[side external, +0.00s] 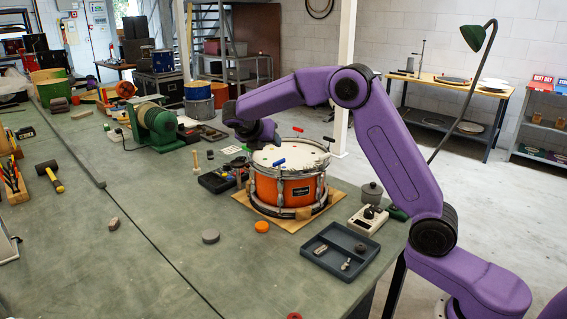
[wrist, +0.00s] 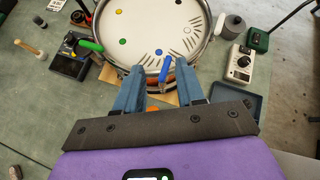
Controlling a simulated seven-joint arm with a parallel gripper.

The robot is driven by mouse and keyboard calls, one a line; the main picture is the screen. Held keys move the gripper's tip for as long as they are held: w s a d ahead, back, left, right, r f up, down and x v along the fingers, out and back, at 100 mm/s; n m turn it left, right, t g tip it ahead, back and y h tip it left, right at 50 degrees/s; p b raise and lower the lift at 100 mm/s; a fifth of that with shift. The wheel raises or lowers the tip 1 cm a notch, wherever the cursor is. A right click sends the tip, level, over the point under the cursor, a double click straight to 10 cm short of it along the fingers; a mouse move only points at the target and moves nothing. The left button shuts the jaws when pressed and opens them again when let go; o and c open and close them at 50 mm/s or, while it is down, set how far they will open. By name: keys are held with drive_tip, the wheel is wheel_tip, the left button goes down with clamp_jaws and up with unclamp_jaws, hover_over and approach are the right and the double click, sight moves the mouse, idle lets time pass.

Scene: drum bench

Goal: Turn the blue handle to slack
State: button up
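The blue handle (wrist: 165,70) shows at the near rim of the snare drum in the wrist view, close to upright in the picture. My gripper (wrist: 162,77) is open, with one blue finger on each side of the handle and a visible gap to each. I cannot tell how deep the fingers reach. The drum (side external: 281,190) has an orange shell and white head in the side view. My gripper there is above the drum's left part, its fingertips hard to make out.
A red handle (side external: 279,162) and a green handle (wrist: 88,46) also sit around the rim. A black device (side external: 215,181) stands left of the drum. A white box with a knob (side external: 368,219) and a dark tray (side external: 317,263) lie right. The bench front is mostly clear.

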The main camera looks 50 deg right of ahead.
drive_tip(key=w+a+f+m+g+h, duration=0.1)
drive_tip(key=a+f+m+g+h, duration=0.3)
drive_tip(key=a, duration=0.5)
drive_tip(key=m, duration=0.2)
approach(285, 162)
drive_tip(key=shift+t+y, duration=0.3)
drive_tip(key=x, duration=0.9)
drive_tip(key=shift+d, duration=0.45)
drive_tip(key=shift+w, duration=0.1)
clamp_jaws()
